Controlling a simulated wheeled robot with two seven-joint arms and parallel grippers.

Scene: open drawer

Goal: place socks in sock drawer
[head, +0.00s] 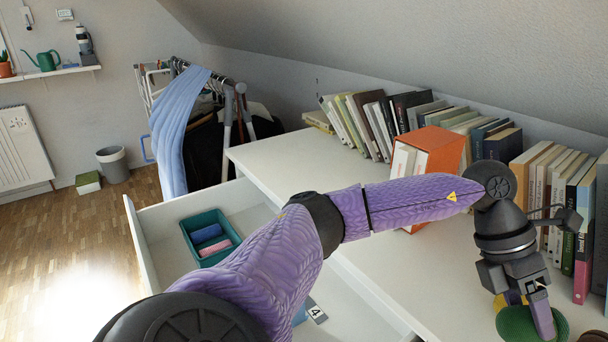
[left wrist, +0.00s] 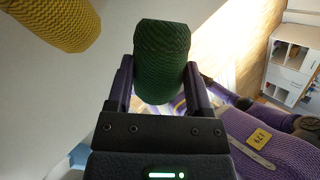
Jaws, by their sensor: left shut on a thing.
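My left gripper (head: 540,318) is at the right above the white dresser top, shut on a green rolled sock (head: 515,323). The left wrist view shows the green sock (left wrist: 162,62) between the two fingers. A yellow rolled sock (left wrist: 58,22) lies apart from it; in the head view (head: 505,299) it is mostly hidden behind the gripper. The white drawer (head: 138,235) is open. In it, a teal box (head: 206,219) holds a blue roll (head: 206,234) and a pink roll (head: 217,247). My arm hides part of the drawer. My right gripper is not in view.
Books (head: 375,125) line the back of the dresser top (head: 290,160), with an orange box (head: 440,150) in front of them. A dark brown object (head: 592,337) shows at the bottom right edge. A clothes rack with a blue cloth (head: 175,130) stands behind the drawer.

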